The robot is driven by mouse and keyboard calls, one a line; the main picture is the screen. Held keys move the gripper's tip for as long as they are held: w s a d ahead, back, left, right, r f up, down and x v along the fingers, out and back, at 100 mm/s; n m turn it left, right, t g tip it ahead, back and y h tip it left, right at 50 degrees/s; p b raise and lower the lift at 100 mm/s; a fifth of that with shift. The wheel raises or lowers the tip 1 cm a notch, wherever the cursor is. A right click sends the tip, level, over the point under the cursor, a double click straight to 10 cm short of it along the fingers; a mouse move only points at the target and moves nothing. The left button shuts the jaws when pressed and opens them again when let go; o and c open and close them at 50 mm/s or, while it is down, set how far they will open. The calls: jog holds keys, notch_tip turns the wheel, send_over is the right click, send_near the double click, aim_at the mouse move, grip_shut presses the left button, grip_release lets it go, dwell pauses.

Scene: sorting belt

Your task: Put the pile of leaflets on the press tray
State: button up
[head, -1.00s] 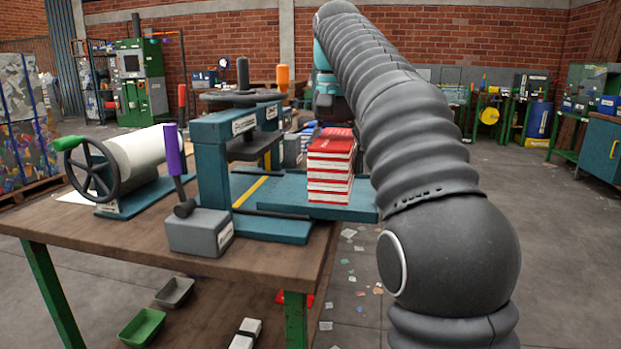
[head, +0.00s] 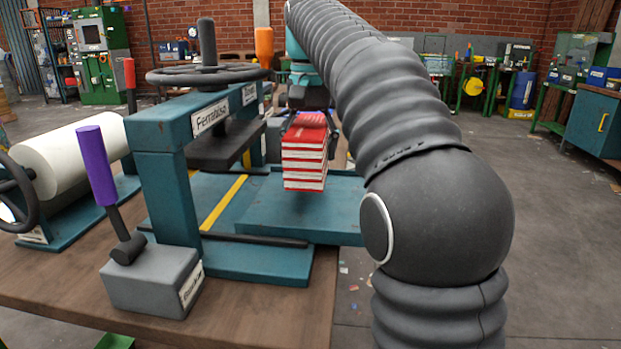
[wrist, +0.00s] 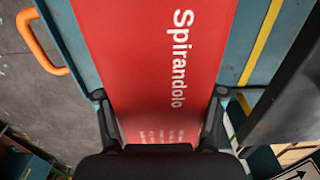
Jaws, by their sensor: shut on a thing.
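The pile of leaflets (head: 304,162) is a neat red-and-white stack in the head view. Its red top cover (wrist: 150,45), lettered "Spirandolo", fills the middle of the wrist view. My gripper (wrist: 159,93) is shut on the pile, one finger at each side. In the head view the gripper is mostly hidden behind the pile and my arm. The teal press tray (head: 270,218) extends out to the right of the press frame, with the pile over it. I cannot tell whether the pile's underside touches the tray. Strips of tray show on both sides of the pile in the wrist view.
The press frame (head: 167,200) with its handwheel (head: 208,75) and dark plate stands just left of the pile. A grey box with a purple-handled lever (head: 150,280) sits at the bench's front. A white roll (head: 75,160) lies left. Open floor is at right.

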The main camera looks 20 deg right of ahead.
jog(key=shift+f+b, duration=0.6)
jog(key=shift+f, duration=2.45)
jog(key=o, duration=1.9)
jog(key=shift+c, duration=0.2)
jog(key=shift+s, duration=0.1)
jog(key=shift+r, duration=0.1)
jog(key=shift+r+p, duration=0.6)
jog(key=shift+r, duration=3.05)
